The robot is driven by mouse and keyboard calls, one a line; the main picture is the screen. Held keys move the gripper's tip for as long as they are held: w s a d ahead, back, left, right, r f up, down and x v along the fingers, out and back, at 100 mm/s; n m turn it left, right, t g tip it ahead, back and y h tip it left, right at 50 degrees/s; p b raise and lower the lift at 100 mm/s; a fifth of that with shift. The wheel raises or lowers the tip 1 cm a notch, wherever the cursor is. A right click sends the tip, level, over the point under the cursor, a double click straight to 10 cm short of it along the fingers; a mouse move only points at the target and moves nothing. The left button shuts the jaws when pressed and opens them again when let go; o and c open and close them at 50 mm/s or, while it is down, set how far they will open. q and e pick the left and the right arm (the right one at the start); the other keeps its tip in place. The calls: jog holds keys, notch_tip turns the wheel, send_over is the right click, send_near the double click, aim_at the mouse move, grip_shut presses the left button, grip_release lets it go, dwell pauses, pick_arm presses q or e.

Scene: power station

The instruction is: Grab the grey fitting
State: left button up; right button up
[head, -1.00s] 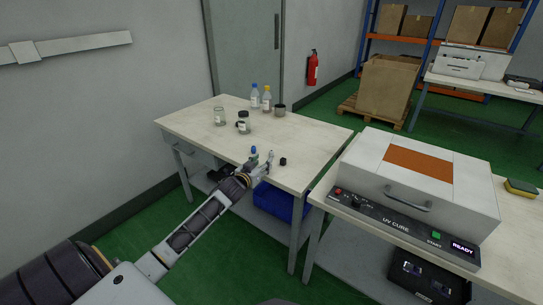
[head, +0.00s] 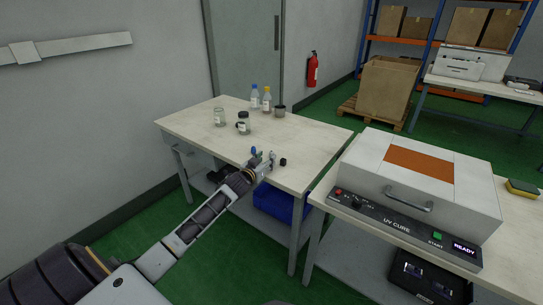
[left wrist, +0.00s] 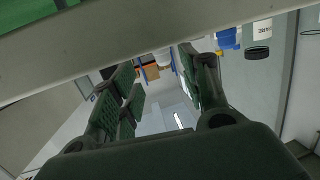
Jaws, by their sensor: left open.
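My left gripper (head: 265,157) is over the front edge of the white-topped table, with its fingers apart and empty. In the left wrist view its two green-padded fingers (left wrist: 158,62) stand apart, with nothing between them. A small dark piece (head: 283,161) lies on the table just right of the fingertips, apart from them. A small blue piece (head: 253,150) lies just beyond the left fingertip. A grey cup-like part (head: 280,111) stands at the table's back. I cannot tell which of these is the grey fitting. My right gripper is not in view.
Bottles with blue (head: 254,96) and yellow caps (head: 267,98) stand at the back, with two jars (head: 219,117) nearer. A UV cure box (head: 418,180) stands on the bench at right. A blue bin (head: 278,203) is under the table. The table's middle is clear.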

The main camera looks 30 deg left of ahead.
aim_at(270, 154)
pick_arm(q)
jog(key=shift+w, duration=0.1)
jog(key=shift+w+a, duration=0.2)
jog(key=shift+w, duration=0.2)
jog(key=shift+b+x, duration=0.4)
jog(key=shift+x, duration=1.6)
jog(key=shift+a, duration=0.1)
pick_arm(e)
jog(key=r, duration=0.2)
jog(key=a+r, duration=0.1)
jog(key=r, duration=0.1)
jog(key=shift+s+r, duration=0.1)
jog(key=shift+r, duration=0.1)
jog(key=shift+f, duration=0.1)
pick_arm(q)
jog(key=c, duration=0.8)
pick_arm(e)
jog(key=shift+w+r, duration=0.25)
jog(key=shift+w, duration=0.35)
